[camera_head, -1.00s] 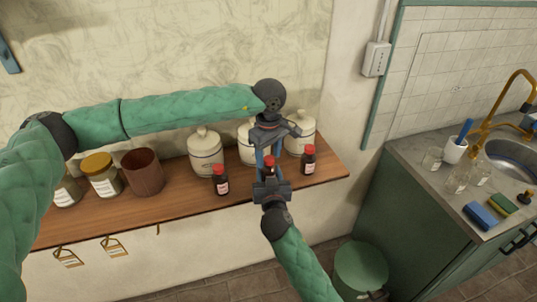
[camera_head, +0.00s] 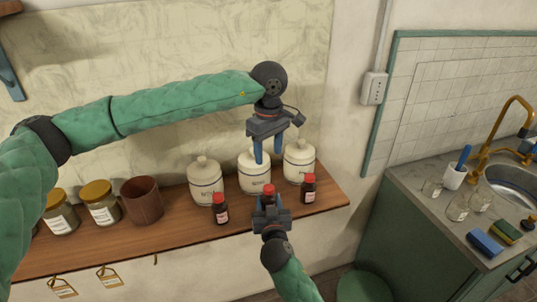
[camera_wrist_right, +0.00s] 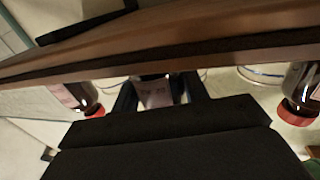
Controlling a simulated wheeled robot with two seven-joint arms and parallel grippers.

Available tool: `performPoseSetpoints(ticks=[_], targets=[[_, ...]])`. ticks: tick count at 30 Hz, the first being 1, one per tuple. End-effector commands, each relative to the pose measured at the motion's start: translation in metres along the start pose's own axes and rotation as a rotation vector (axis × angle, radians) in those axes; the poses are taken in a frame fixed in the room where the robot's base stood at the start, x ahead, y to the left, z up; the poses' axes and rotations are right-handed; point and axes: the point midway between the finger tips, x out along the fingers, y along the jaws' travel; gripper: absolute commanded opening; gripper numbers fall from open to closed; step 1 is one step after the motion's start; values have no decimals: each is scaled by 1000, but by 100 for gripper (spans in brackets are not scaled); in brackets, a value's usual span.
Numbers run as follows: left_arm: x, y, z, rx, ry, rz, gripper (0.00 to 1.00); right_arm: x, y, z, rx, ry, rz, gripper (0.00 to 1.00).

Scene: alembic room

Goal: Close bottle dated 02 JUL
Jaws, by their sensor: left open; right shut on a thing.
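Three small dark bottles with red caps stand on the wooden shelf: a left one (camera_head: 220,210), a middle one (camera_head: 268,189) and a right one (camera_head: 309,188). My right gripper (camera_head: 269,205) is shut on the middle bottle, hiding most of its body. A red cap shows on top of it; how tightly it sits I cannot tell. My left gripper (camera_head: 267,158) is open and empty, pointing down above this cap and apart from it. In the right wrist view the held bottle's pale label (camera_wrist_right: 155,95) shows between the fingers. No date is readable.
Several white lidded jars stand behind the bottles, the middle one (camera_head: 254,182) right behind my left fingers. A brown mug (camera_head: 142,200) and gold-lidded jars (camera_head: 100,205) are left on the shelf (camera_head: 180,232). A counter (camera_head: 410,190) with a sink is at right.

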Motion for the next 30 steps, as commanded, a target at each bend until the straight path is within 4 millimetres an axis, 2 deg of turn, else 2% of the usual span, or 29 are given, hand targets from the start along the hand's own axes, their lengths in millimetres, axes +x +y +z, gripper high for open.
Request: performPoseSetpoints(ticks=[4, 5, 8, 9, 20, 30], targets=[[0, 0, 0, 0, 0, 0, 53, 0, 0, 0, 0, 0, 0, 0], [0, 0, 0, 0, 0, 0, 53, 0, 0, 0, 0, 0, 0, 46], [0, 0, 0, 0, 0, 0, 53, 0, 0, 0, 0, 0, 0, 66], [0, 0, 0, 0, 0, 0, 53, 0, 0, 0, 0, 0, 0, 70], [5, 0, 0, 0, 0, 0, 53, -5, 0, 2, 2, 0, 0, 70], [31, 0, 0, 0, 0, 0, 53, -54, 0, 5, 2, -1, 0, 70]])
